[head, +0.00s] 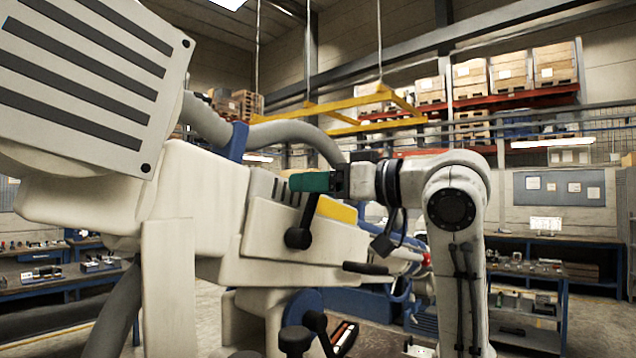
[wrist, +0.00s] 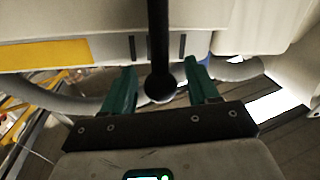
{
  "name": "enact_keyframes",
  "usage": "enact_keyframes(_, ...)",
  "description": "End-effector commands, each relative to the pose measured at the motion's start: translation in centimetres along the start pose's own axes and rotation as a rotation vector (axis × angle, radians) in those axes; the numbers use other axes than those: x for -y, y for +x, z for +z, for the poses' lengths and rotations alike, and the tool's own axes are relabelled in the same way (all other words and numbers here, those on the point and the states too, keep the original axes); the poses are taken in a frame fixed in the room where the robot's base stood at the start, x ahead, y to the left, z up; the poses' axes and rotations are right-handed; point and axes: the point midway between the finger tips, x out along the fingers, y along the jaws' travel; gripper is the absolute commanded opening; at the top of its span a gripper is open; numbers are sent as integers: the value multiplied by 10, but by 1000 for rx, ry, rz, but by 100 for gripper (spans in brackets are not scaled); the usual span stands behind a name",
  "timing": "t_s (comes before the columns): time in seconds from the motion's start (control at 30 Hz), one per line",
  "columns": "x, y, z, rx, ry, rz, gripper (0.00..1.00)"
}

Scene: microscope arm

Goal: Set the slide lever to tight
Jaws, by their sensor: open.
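The slide lever is a black rod with a ball knob (head: 298,238) on the side of the pale microscope arm (head: 300,247). My gripper (head: 297,182) has teal fingers and overlaps the rod's upper end there. In the wrist view the lever (wrist: 158,45) comes down from the top, its ball between the two open fingers of my gripper (wrist: 161,68). Gaps show on both sides, so neither finger appears to touch it. The depth between ball and fingers is hard to judge. No tight marking is readable.
A yellow plate (head: 337,210) lies right of the lever and also shows in the wrist view (wrist: 45,53). Dark slots (wrist: 182,46) flank the rod. A black handle (head: 366,268) sticks out below right. A thick grey hose (head: 300,137) curves behind my gripper.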

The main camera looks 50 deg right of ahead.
Motion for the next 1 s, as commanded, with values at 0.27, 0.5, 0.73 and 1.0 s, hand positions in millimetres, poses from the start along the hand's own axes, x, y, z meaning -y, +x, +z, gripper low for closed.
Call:
enact_keyframes(0.27,0,0,0,0,0,0,40)
enact_keyframes(0.5,0,0,0,0,1,0,17)
enact_keyframes(0.73,0,0,0,0,1,1,0)
enact_keyframes(1.0,0,-1,0,0,-4,1,0)
